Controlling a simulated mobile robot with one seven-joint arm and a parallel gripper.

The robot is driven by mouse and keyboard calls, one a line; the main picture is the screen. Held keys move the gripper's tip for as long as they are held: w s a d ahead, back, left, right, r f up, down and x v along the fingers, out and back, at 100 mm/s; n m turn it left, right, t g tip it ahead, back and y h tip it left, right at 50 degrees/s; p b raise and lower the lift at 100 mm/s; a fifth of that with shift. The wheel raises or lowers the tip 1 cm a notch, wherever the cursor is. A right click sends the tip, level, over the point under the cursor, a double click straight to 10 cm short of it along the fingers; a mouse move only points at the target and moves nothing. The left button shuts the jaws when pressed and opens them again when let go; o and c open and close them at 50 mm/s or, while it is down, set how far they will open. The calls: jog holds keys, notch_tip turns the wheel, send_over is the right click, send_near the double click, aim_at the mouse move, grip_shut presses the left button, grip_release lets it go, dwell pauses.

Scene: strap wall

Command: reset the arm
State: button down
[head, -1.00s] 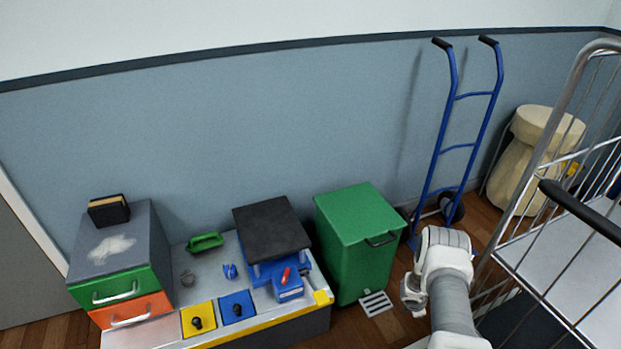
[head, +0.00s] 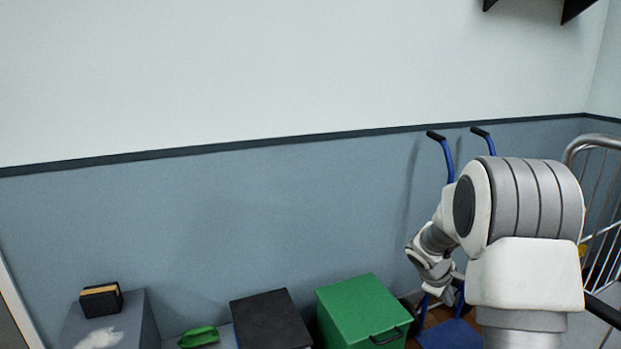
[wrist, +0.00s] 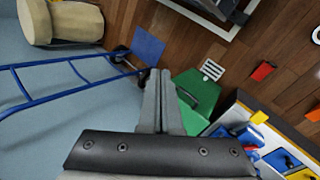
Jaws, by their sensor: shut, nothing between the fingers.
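My gripper (wrist: 162,92) shows in the wrist view with its two grey fingers together and nothing between them. It hangs in front of the wall, with the blue hand truck (wrist: 75,62) to its left and the green bin (wrist: 198,88) just to its right in the picture. In the head view my raised, bent arm fills the right side and covers most of the hand truck (head: 447,158). The fingertips cannot be made out clearly there.
In the head view a wire cage cart (head: 601,160) stands at the far right. The green bin (head: 362,305), a black-topped block (head: 270,320) and a grey cabinet (head: 135,325) line the wall. A red object (wrist: 263,71) lies on the floor.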

jog(key=s+a+r+m+y, duration=0.1)
jog(key=s+a+r+m, duration=0.25)
jog(key=s+r, duration=0.4)
jog(key=s+a+r+m+y, duration=0.1)
jog(key=s+a+r+m, duration=0.1)
jog(key=s+a+r, duration=0.45)
jog(key=s+a+r+m+t+y, duration=0.15)
jog(key=s+a, duration=0.25)
jog(key=s, duration=0.5)
jog(key=s+a+r+m+t+y, duration=0.1)
jog(key=s+a+r+y, duration=0.15)
jog(key=s+a, duration=0.4)
notch_tip(320, 180, up, 18)
jog(key=s+d+p, duration=0.1)
jog(key=s+p, duration=0.1)
jog(key=p, duration=1.6)
jog(key=shift+s+d+r, duration=0.2)
jog(key=shift+d, duration=0.05)
jog(key=shift+g, duration=0.25)
